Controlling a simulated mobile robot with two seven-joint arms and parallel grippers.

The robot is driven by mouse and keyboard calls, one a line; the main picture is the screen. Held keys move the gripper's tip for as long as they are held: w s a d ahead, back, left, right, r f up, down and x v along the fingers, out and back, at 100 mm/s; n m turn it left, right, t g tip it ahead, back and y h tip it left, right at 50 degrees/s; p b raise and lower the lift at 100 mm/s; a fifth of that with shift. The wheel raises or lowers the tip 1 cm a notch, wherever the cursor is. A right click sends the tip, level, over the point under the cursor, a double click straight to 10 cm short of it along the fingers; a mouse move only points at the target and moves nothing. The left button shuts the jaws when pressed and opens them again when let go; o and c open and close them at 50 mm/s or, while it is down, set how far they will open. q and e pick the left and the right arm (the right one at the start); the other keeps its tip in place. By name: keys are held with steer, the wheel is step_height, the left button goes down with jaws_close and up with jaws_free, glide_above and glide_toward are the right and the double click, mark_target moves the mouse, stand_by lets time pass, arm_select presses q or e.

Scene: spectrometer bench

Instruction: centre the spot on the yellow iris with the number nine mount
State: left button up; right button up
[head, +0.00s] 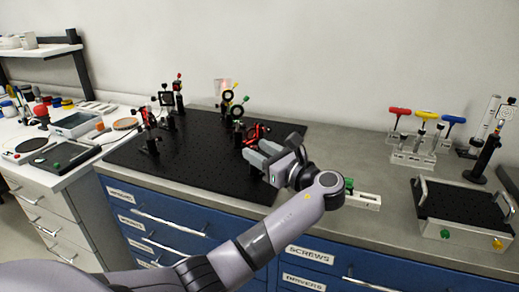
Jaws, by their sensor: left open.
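Several small optic mounts on posts stand on the black breadboard (200,165). A mount with a black ring (237,111) and a green and a yellow knob stands at the back middle. A red and black mount (254,132) stands in front of it, partly hidden behind my left gripper (256,158). The gripper is open, its fingers pointing left beside this red and black mount; I cannot tell whether they touch. No number nine is readable on any mount. I cannot tell which part is the yellow iris, and I see no clear light spot. My right gripper is out of view.
More mounts (166,99) stand at the breadboard's back left. To the right are a rack (411,158) of red, yellow and blue handled drivers, a dark post (485,157) with a target, and a black-topped tray with handles (460,207).

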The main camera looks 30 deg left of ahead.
arm_select(q)
steer(key=shift+a, duration=0.15)
jaws_close()
steer(key=shift+n, duration=0.3)
steer(key=n, duration=0.3)
steer(key=shift+f+n+b, duration=0.1)
steer(key=shift+n+b, duration=0.7)
steer(key=shift+n, duration=1.7)
